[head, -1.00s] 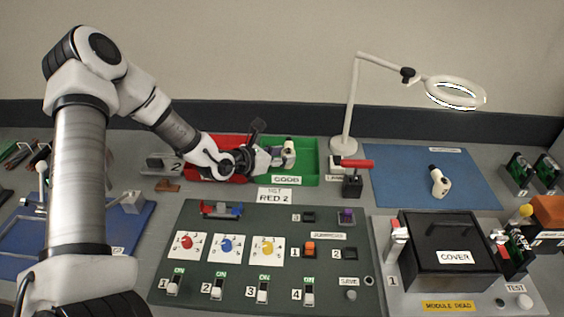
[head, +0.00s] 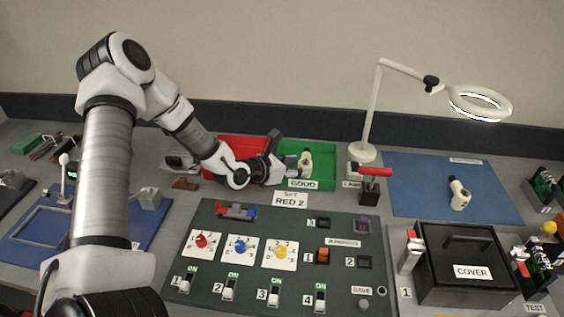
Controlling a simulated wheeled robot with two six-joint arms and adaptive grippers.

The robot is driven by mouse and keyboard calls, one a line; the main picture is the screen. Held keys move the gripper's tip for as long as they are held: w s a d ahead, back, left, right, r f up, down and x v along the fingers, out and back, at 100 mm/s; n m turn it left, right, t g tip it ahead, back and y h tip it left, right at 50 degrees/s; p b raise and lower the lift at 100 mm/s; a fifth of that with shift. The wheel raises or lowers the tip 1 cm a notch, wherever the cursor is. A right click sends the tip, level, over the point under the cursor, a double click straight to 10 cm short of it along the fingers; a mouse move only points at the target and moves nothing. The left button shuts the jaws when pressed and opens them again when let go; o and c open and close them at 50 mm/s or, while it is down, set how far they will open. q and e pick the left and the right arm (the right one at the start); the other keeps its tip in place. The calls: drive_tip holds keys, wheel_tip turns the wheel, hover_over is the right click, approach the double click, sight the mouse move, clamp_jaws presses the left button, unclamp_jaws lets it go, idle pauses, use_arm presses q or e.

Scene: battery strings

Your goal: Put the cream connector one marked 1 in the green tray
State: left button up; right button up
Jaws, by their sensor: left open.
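A cream connector (head: 305,161) with a dark tip stands in the green tray (head: 326,149), just behind the GOOD label. Any number on it is too small to read. My left gripper (head: 286,158) reaches in from the left over the tray's left part. It is open, with its dark fingers beside the connector's left side; whether they touch it I cannot tell. A second cream connector (head: 459,194) lies on the blue mat (head: 415,180) at the right, its mark unreadable. My right gripper is not in view.
A red tray (head: 240,147) adjoins the green one at left, partly behind my arm. A magnifier lamp (head: 372,110) and a red-handled lever (head: 372,183) stand right of the trays. The switch panel (head: 205,262) and black COVER box (head: 440,260) lie in front.

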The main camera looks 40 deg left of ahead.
use_arm(q)
drive_tip(key=p+v, duration=0.1)
drive_tip(key=v, duration=0.1)
drive_tip(key=p+v, duration=0.1)
drive_tip(key=v, duration=0.2)
drive_tip(key=shift+s+a+r+p, duration=0.1)
drive_tip(key=shift+a+r+p, duration=0.05)
drive_tip(key=shift+r+p, duration=0.25)
drive_tip(key=shift+f+p+v, duration=0.2)
drive_tip(key=shift+p+v, duration=1.2)
drive_tip(key=shift+p, duration=0.25)
drive_tip(key=shift+f+p+v, duration=0.15)
drive_tip(key=shift+p+v, duration=1.3)
drive_tip(key=shift+p, duration=0.15)
